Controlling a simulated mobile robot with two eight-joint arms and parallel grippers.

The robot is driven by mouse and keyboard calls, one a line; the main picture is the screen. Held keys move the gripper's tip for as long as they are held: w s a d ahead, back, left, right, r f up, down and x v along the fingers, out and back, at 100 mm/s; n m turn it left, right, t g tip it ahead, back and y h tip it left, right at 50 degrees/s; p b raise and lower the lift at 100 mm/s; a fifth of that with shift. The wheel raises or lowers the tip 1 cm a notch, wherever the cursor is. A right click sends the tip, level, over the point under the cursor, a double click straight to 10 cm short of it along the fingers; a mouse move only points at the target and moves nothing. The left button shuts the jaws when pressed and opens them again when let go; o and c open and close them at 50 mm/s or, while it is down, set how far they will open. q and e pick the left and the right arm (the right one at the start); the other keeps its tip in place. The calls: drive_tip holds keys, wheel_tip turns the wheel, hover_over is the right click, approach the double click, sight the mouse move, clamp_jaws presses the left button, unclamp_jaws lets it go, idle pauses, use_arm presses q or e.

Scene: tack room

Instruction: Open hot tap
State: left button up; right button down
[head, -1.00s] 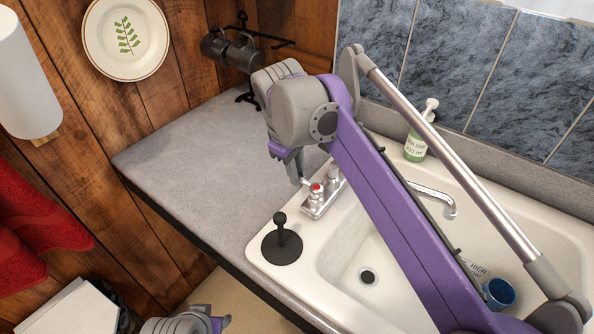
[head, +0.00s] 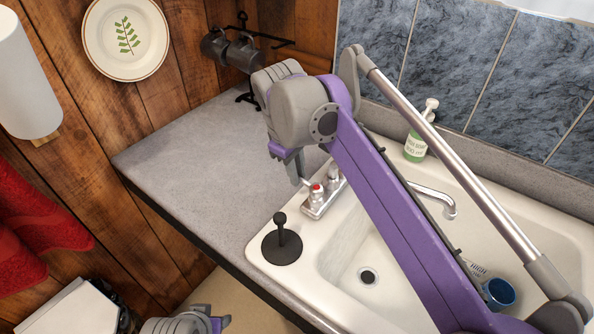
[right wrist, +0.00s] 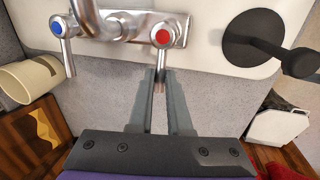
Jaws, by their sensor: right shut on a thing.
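The hot tap (head: 317,192) has a chrome body with a red cap and stands at the left of the sink's faucet base. In the right wrist view, the hot tap (right wrist: 162,38) has its thin metal lever pointing down toward my gripper. My right gripper (right wrist: 161,88) is shut on this lever, with one finger on each side. In the head view, the right gripper (head: 298,174) reaches down to the tap from the left, partly hidden by its own arm. My left gripper (head: 190,322) shows only in part at the bottom edge, and its fingers cannot be made out.
The blue-capped cold tap (right wrist: 58,27) and spout (head: 435,198) are beside the hot tap. A black plunger-like stand (head: 282,246) sits on the sink's front-left corner. A green soap bottle (head: 415,146) stands behind. A blue mug (head: 499,293) lies in the sink (head: 340,262). The left counter (head: 200,170) is mostly clear.

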drive_tip(key=n, duration=0.1)
drive_tip(key=s+n+p, duration=0.1)
drive_tip(key=n, duration=0.1)
drive_tip(key=shift+s+a+r+y, duration=0.1)
drive_tip(key=shift+s+a+y, duration=0.05)
drive_tip(key=shift+a+y, duration=0.15)
drive_tip(key=shift+s+n+y+p, duration=0.15)
drive_tip(key=shift+s+n+p, duration=0.25)
drive_tip(key=shift+n, duration=0.5)
drive_tip(key=shift+s+n+y+p, duration=0.15)
drive_tip(key=shift+s+n+p, duration=0.15)
drive_tip(key=shift+n, duration=0.6)
drive_tip(key=c, duration=0.9)
unclamp_jaws()
drive_tip(key=shift+o, duration=0.2)
wheel_tip(320, 180, up, 10)
drive_tip(key=s+p, duration=0.1)
drive_tip(key=s, duration=0.1)
drive_tip(key=shift+r, duration=0.25)
drive_tip(key=shift+a, duration=0.1)
